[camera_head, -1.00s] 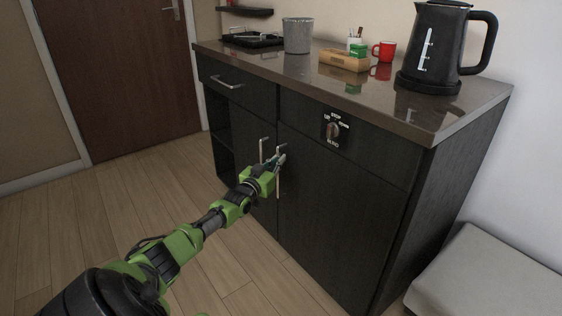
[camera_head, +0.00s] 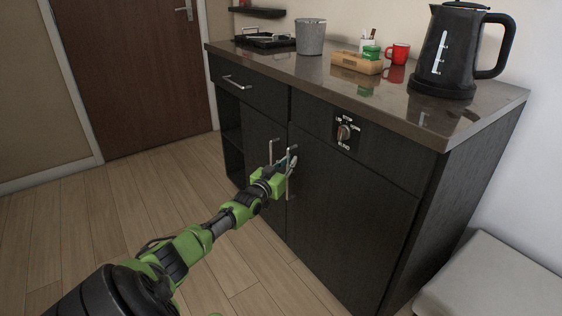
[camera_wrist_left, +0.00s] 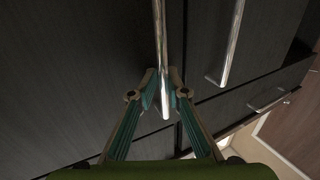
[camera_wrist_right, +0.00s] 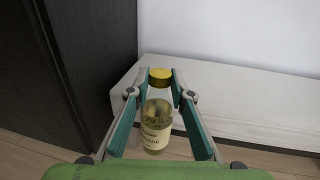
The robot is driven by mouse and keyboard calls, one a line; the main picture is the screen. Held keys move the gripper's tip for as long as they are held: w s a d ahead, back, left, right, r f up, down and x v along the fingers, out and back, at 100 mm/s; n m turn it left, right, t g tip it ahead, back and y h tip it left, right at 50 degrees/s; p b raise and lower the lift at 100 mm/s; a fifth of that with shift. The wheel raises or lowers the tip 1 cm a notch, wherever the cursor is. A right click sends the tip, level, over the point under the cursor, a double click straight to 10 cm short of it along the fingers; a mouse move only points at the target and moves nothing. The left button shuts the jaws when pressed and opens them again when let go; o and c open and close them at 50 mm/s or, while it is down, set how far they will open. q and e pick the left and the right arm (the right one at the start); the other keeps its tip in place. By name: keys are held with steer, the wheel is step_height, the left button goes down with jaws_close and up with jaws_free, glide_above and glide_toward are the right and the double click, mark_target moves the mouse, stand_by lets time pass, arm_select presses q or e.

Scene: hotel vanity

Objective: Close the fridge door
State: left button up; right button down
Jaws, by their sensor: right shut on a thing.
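The dark fridge door (camera_head: 345,205) is the right-hand door of the low cabinet, below a dial. It looks flush with the cabinet front; I cannot tell whether a small gap is left. Its upright metal handle (camera_head: 288,182) also shows in the left wrist view (camera_wrist_left: 159,35). My left gripper (camera_head: 288,160) is at this handle, its fingers on either side with narrow gaps in the left wrist view (camera_wrist_left: 161,88). My right gripper (camera_wrist_right: 161,78) is shut on a clear bottle (camera_wrist_right: 156,128) with a yellow cap, seen only in the right wrist view.
A second door handle (camera_head: 272,152) stands just left of the fridge handle. The counter (camera_head: 400,108) holds a black kettle (camera_head: 450,50), red mug (camera_head: 400,53), wooden box (camera_head: 357,64) and grey bin (camera_head: 310,37). A pale bench (camera_head: 490,280) is right of the cabinet. Floor in front is clear.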

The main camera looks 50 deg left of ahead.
arm_select(q)
steer(key=v, duration=1.1)
steer(key=shift+s, duration=0.35)
